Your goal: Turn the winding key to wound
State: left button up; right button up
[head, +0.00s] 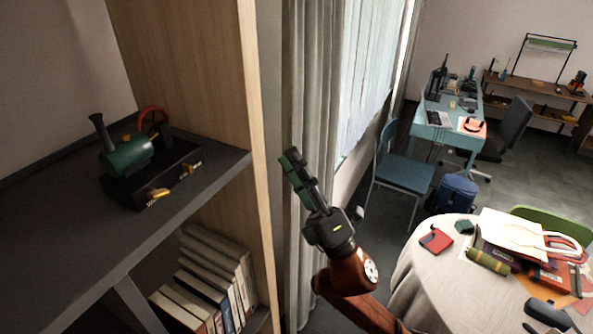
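A toy steam engine with a green boiler (127,157), a black funnel and a red wheel or hoop (152,122) stands on a black base on the shelf at the left. A yellow key-like part (158,193) sits at the base's front edge, near small pale markings. A second yellow part (188,167) sits further right along that edge. I cannot tell which one is the winding key or read its setting. My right gripper (291,157) is raised in front of the curtain, right of the shelf, apart from the toy. Its fingers look close together, seen nearly edge-on.
The shelf's upright wooden panel (205,65) stands between the toy and my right gripper. Books (205,290) fill the lower shelf. A cloth-covered round table (440,275) with bags and small items stands at the right. A blue chair (405,172) and desk are behind.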

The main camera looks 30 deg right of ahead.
jog(key=shift+w+d+f+m+g+h, duration=0.1)
jog(key=shift+w+d+f+m+h, duration=0.4)
jog(key=shift+f, duration=0.25)
jog(key=shift+w+d+f+m+g+h, duration=0.1)
jog(key=shift+w+d+f+m+h, duration=0.15)
jog(key=shift+w+f+m+h, duration=0.35)
jog(key=shift+w+d+f+m+g+h, duration=0.1)
jog(key=shift+w+d+f+m+h, duration=0.3)
jog(key=shift+f, duration=0.45)
